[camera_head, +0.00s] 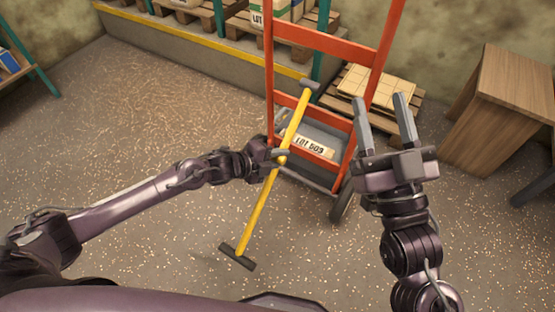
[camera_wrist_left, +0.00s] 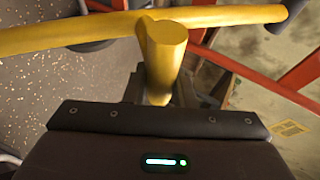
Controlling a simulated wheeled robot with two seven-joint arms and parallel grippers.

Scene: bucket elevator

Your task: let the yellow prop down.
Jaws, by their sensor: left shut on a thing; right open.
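The yellow prop (camera_head: 259,208) is a long yellow bar with a dark foot at its lower end and a grey tip at its upper end. It leans at a slant in front of the orange hand truck (camera_head: 298,30), its foot low near the floor. My left gripper (camera_head: 280,154) is shut on the prop around its middle. The left wrist view shows the yellow bar (camera_wrist_left: 75,34) and a short yellow stub (camera_wrist_left: 163,50) between the jaws. My right gripper (camera_head: 384,118) is open and empty, right of the prop. I cannot tell whether the foot touches the floor.
A grey bin labelled LOT 509 (camera_head: 325,135) sits low in the hand truck, whose wheel (camera_head: 344,203) is near my right arm. A wooden cabinet (camera_head: 505,105) stands right, and a pallet with boxes (camera_head: 375,88) behind. The floor at left is clear.

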